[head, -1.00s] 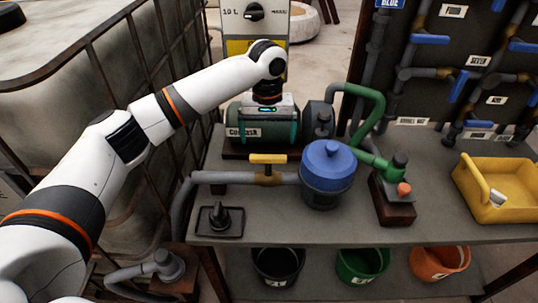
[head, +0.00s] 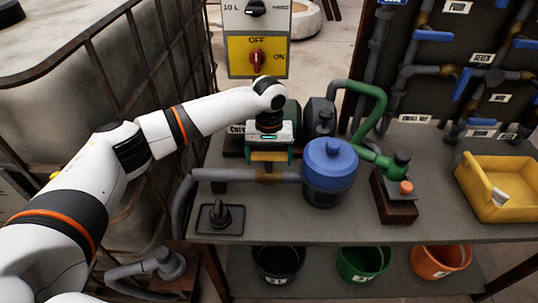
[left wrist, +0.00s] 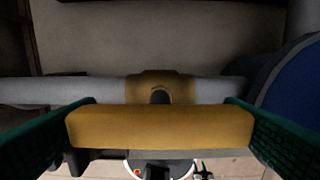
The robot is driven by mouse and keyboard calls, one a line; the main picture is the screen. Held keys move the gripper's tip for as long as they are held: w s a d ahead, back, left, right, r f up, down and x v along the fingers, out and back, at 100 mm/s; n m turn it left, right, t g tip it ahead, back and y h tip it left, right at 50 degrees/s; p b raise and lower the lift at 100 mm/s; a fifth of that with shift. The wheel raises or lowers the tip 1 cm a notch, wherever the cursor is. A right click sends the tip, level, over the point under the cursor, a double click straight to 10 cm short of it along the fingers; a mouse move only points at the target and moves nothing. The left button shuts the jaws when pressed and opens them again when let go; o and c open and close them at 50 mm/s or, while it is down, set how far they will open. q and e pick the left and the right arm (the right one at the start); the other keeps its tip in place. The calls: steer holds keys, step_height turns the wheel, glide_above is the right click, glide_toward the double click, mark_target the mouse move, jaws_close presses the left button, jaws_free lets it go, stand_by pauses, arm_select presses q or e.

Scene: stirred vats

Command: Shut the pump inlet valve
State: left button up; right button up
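The pump inlet valve is on the grey pipe (head: 230,175) that runs into the blue-lidded strainer pot (head: 328,165). Its yellow bar handle (head: 268,156) lies along the pipe, above a brass body (head: 269,177). In the left wrist view the handle (left wrist: 160,127) crosses the picture below the pipe (left wrist: 80,90). My left gripper (head: 269,158) is at the handle, its green fingers spread wide, one near each end of the bar. A firm grip does not show. My right gripper is in neither view.
The green pump (head: 291,112) stands behind the valve, partly hidden by my left arm. A black knob on a plate (head: 220,215) is at the front left. A yellow tray (head: 500,205) is at the right. A control box with a red switch (head: 257,60) stands behind.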

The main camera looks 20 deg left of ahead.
arm_select(q)
steer(key=shift+c, duration=0.7)
steer(key=shift+r+m+p, duration=0.2)
steer(key=shift+m+p, duration=0.1)
steer(key=shift+p, duration=0.45)
steer(key=m+p, duration=0.5)
steer(key=p, duration=0.2)
steer(key=shift+m, duration=0.3)
steer(key=shift+m+p, duration=0.4)
steer(key=shift+p, duration=0.15)
steer(key=m+p, duration=0.1)
steer(key=m, duration=0.1)
steer(key=shift+m+p, duration=0.35)
steer(key=shift+m, duration=0.05)
steer(key=m+p, duration=0.1)
steer(key=m, duration=0.1)
steer(key=shift+m, duration=0.4)
steer(key=m+p, duration=0.1)
steer(key=m, duration=0.4)
steer(key=shift+f, duration=0.15)
steer(key=shift+m, duration=0.3)
